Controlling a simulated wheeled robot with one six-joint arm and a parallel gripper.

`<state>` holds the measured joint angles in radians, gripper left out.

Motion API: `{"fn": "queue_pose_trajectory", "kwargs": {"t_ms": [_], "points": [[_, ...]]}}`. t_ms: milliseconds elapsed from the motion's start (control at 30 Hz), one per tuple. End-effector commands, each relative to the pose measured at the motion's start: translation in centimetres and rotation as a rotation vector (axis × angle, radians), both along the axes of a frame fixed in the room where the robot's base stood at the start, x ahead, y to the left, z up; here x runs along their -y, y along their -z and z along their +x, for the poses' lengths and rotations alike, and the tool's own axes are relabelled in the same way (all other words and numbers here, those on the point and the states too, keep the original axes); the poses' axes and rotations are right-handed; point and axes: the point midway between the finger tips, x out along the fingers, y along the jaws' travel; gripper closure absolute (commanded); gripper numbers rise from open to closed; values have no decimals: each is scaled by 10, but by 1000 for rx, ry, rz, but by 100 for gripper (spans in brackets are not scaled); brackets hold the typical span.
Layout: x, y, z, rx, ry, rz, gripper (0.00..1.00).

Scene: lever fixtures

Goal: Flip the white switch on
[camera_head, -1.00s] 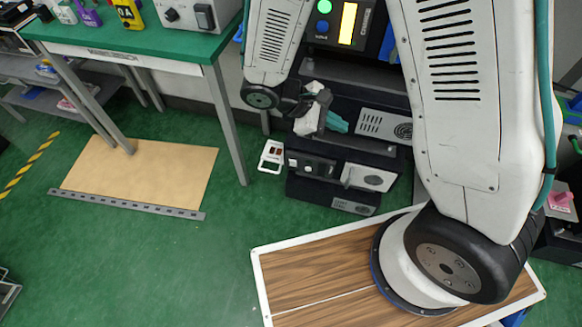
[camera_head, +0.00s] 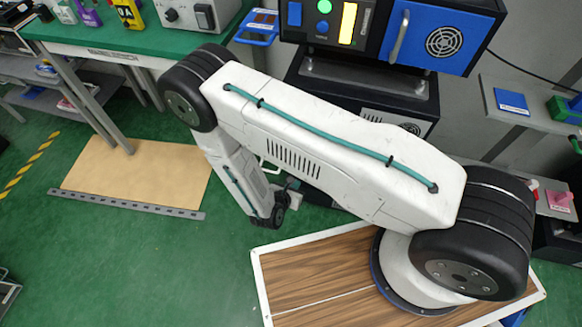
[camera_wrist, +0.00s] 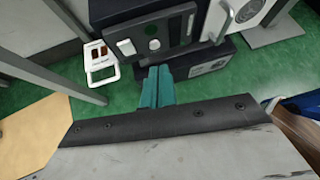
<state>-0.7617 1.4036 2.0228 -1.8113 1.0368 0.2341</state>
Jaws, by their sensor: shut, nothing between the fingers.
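The white switch (camera_wrist: 101,62) is a small white-framed plate with dark red-brown rockers, low beside a black machine in the wrist view. In the head view my arm hides most of it, and only a bit of white frame (camera_head: 268,166) shows. I cannot tell the rocker position. My gripper (camera_wrist: 157,72) has teal fingers, shut and empty, to the right of the white switch in the wrist view and apart from it in the picture.
A black machine (camera_wrist: 150,28) with knobs and a white handle stands beside the switch. A green-topped workbench (camera_head: 120,40) is at the left, with a leg (camera_wrist: 75,85) near the switch. A blue switch panel (camera_head: 257,27) sits higher up.

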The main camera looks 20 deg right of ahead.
Motion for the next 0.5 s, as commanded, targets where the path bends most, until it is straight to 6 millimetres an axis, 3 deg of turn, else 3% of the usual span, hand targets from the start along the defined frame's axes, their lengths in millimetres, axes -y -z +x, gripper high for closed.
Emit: {"fn": "queue_pose_trajectory", "kwargs": {"t_ms": [33, 200, 500], "points": [[-9, 11, 5, -12, -48, 23, 100], [-38, 19, 21, -21, -150, 93, 100], [-41, 21, 21, -22, -157, 116, 100]]}}
